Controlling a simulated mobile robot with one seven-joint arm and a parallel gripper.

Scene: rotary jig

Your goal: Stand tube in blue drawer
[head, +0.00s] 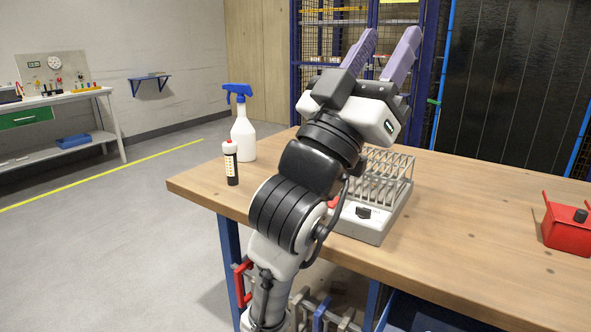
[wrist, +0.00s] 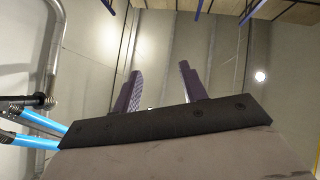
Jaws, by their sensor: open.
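A small dark tube (head: 231,168) with a pale label and a red-and-white cap stands upright near the left end of the wooden table. In the wrist view, my gripper (wrist: 160,72) has an empty gap between the fingers, with wall and ceiling behind.
A white spray bottle with a blue head (head: 242,130) stands just behind the tube. A grey wire rack (head: 377,232) stands mid-table, partly behind my arm. A red box (head: 567,237) is at the right. The tabletop (head: 465,215) between them is clear.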

